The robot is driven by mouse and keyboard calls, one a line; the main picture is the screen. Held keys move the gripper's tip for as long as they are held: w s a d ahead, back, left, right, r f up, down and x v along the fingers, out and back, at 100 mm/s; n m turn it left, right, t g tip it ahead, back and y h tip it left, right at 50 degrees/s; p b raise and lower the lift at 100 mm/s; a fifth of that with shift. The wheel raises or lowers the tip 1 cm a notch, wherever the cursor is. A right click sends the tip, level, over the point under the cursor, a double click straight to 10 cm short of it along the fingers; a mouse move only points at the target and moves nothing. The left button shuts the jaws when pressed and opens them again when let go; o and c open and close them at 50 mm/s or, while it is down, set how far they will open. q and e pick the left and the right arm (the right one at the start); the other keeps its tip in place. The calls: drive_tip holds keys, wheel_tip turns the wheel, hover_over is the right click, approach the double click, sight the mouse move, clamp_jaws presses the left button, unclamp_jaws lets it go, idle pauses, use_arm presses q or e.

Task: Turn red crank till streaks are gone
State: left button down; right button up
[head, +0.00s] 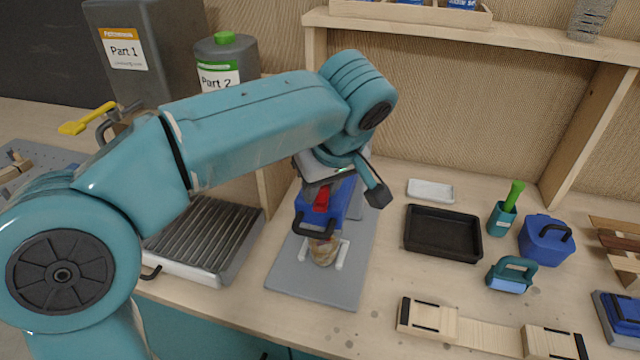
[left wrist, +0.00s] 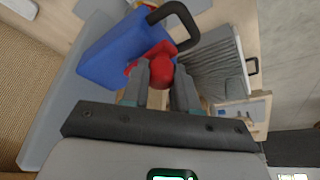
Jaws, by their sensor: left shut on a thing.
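The red crank (head: 321,199) is on a blue machine (head: 347,203) with a black handle, standing on a grey plate (head: 344,288). My left gripper (head: 325,184) reaches down over the machine from above, partly hidden by its own wrist. In the left wrist view its two fingers are shut on the round red knob of the crank (left wrist: 162,70), beside the blue body (left wrist: 112,55). A brownish cup (head: 323,252) stands below the machine between two white rails. Its contents are too small to tell any streaks. My right gripper is not in view.
A ribbed grey tray (head: 205,238) is left of the plate. A black tray (head: 442,232), white dish (head: 430,190), green-handled holder (head: 503,219) and blue caddy (head: 546,241) are to the right. Part 1 (head: 150,50) and Part 2 (head: 226,60) containers stand behind.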

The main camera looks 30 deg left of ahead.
use_arm(q)
drive_tip(key=c, duration=0.9)
unclamp_jaws()
drive_tip(key=shift+o, duration=0.2)
drive_tip(key=p+v, duration=0.3)
drive_tip(key=v, duration=1.3)
drive_tip(key=shift+r, duration=0.2)
drive_tip(key=shift+w, duration=0.15)
